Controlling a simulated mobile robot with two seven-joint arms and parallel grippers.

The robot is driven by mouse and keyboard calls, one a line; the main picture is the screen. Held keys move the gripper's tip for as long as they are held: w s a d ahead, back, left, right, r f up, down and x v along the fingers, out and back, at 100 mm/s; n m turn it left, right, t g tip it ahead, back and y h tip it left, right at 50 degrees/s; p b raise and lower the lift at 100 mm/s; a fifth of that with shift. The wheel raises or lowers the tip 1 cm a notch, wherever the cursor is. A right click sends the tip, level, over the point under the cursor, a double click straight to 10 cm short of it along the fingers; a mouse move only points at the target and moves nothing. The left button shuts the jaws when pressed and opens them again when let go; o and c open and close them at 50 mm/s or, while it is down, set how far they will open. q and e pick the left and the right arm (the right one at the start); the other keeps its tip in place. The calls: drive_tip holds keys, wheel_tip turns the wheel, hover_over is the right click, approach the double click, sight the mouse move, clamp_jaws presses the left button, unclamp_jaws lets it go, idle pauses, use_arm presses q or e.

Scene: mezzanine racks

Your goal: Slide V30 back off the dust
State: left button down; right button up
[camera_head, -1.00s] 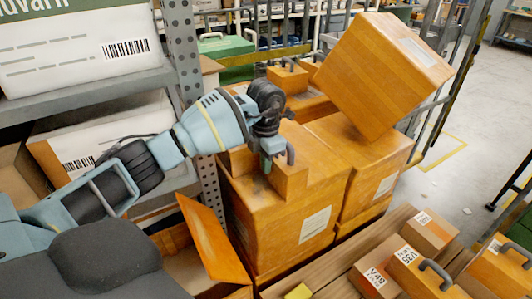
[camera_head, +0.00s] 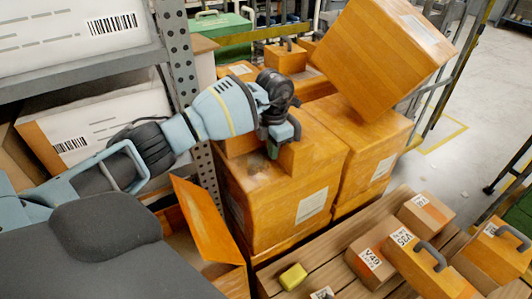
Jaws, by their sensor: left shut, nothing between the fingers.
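A small orange box with a grey handle (camera_head: 303,154) sits on top of a large orange carton (camera_head: 262,208). No label is readable on it, so I cannot confirm that it is V30. A dark dust smudge (camera_head: 257,167) lies on the carton top, left of the small box. My left gripper (camera_head: 273,150) is shut and empty, with its fingertips pointing down against or just beside the left side of the small box. Whether they touch it I cannot tell. My right gripper is out of view.
A large tilted carton (camera_head: 383,55) leans over the neighbouring carton (camera_head: 362,128). A perforated rack post (camera_head: 181,60) stands close to my left arm. Small labelled boxes, including V49 (camera_head: 364,262), and a yellow block (camera_head: 293,277) lie on a wooden pallet in front.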

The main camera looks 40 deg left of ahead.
sight(290, 121)
use_arm(q)
drive_tip(key=w, duration=0.1)
drive_tip(key=w+d, duration=0.1)
drive_tip(key=w+b, duration=0.1)
drive_tip(key=shift+d+f, duration=0.2)
drive_tip(key=shift+f, duration=0.2)
drive_tip(key=shift+w+d+r+b, duration=0.2)
drive_tip(key=shift+w+r+b, duration=0.05)
drive_tip(key=shift+w+b, duration=0.25)
drive_tip(key=shift+w+d, duration=0.1)
drive_tip(key=shift+w, duration=0.2)
drive_tip(key=shift+r, duration=0.1)
drive_tip(key=shift+r, duration=3.9)
